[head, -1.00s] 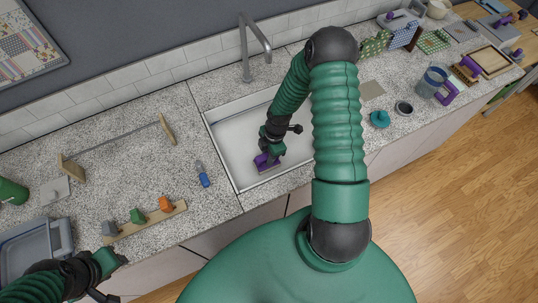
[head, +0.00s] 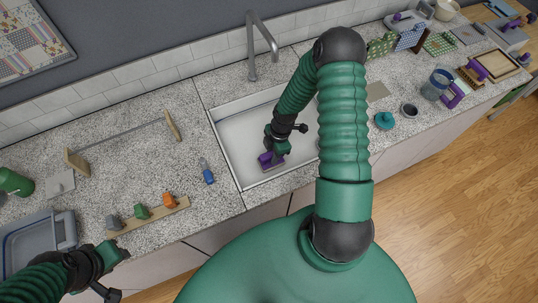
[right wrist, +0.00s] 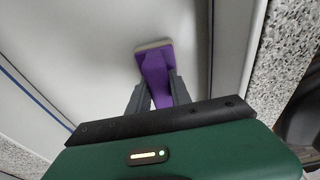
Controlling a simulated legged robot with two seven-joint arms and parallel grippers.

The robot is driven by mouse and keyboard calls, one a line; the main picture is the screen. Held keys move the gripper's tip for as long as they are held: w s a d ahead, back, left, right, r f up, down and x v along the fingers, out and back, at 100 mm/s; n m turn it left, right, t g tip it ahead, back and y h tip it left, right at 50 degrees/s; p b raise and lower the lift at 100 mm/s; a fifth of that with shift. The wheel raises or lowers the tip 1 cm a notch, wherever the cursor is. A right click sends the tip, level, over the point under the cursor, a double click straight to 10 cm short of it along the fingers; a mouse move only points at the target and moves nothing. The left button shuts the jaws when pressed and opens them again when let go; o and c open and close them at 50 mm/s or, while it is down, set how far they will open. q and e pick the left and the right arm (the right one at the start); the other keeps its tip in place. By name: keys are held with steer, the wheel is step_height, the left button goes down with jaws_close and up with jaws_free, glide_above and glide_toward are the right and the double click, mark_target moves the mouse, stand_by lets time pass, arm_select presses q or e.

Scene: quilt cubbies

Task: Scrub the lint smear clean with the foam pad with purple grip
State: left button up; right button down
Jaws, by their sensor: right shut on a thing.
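The foam pad with purple grip (head: 270,161) is in the white sink basin (head: 235,139), near its front edge. My right gripper (head: 274,150) reaches down into the basin and is shut on the purple grip. In the right wrist view the purple grip (right wrist: 154,72) sits between the two grey fingers, and the pale foam pad (right wrist: 152,45) shows beyond it, low against the white surface. I cannot make out the lint smear in either view. My left gripper (head: 112,254) is at the lower left, beside the counter's front; its jaw opening is unclear.
The faucet (head: 260,45) stands behind the basin. A blue-handled tool (head: 207,172) lies left of the sink. A wooden strip with coloured blocks (head: 148,217) and a grey tub (head: 35,245) are further left. A teal item (head: 384,121) and dark cup (head: 408,110) stand on the right.

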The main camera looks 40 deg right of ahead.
steer(key=shift+d, duration=0.1)
steer(key=shift+s+d, duration=0.1)
stand_by(0.4)
steer(key=shift+w+a, duration=0.2)
steer(key=shift+a, duration=0.3)
steer(key=shift+w+a, duration=0.15)
steer(key=shift+a, duration=0.55)
